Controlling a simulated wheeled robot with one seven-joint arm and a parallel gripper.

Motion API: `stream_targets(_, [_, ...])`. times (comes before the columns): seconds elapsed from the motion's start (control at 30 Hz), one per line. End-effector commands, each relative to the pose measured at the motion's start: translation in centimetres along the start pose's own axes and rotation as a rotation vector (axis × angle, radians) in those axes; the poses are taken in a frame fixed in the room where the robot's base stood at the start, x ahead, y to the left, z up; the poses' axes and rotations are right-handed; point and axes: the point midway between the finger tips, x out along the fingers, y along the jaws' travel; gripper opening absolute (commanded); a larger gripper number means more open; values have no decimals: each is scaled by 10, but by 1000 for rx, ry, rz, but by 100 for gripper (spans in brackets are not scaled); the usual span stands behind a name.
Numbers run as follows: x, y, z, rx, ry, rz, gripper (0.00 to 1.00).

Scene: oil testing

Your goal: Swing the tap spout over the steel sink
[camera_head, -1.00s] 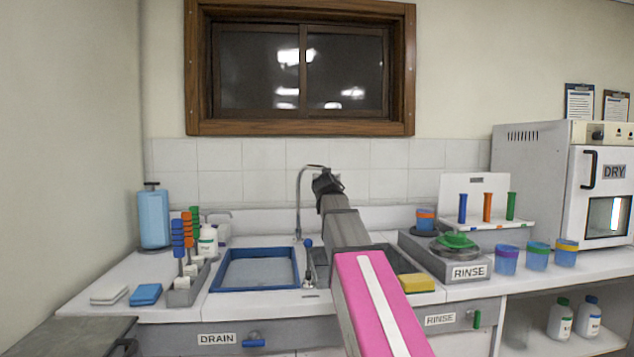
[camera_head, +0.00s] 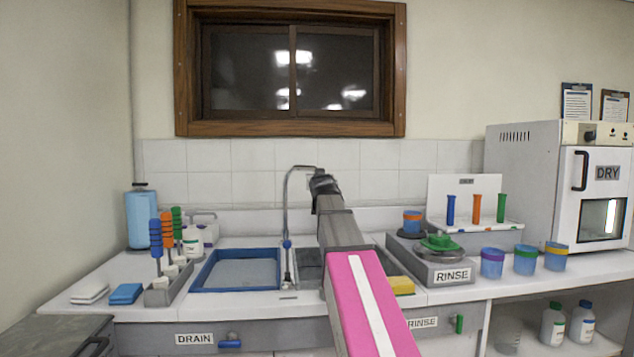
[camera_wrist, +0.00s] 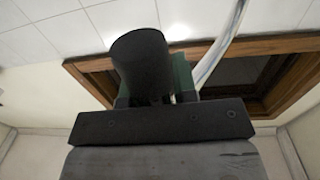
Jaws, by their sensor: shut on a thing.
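The tap spout (camera_head: 287,205) is a thin grey gooseneck pipe rising behind the basins and bending over at the top to the right. My gripper (camera_head: 322,184) is shut on its outer end, high above the counter. The contact itself is hidden by the dark gripper body. In the wrist view a pale curved pipe (camera_wrist: 224,45) rises behind my gripper, beside a dark cylinder (camera_wrist: 141,62). The steel sink (camera_head: 308,264) lies right of the blue-rimmed basin (camera_head: 200,272). My arm covers much of the sink.
A slim blue-topped post (camera_head: 287,245) stands between the basins. A yellow sponge (camera_head: 402,285) lies at the sink's right. Brushes (camera_head: 155,240) and a blue bottle (camera_head: 140,218) stand left.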

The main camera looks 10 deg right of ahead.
Motion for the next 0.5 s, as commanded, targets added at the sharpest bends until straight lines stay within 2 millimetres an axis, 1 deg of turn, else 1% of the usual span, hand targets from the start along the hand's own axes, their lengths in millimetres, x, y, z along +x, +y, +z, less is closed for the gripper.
stream_targets(0.27, [1,-2,1,13,-3,-4,0])
stream_targets(0.3, [1,-2,1,13,-3,-4,39])
stream_targets(0.33, [1,-2,1,12,-3,-4,48])
stream_targets(0.5, [1,-1,1,8,-2,-2,48])
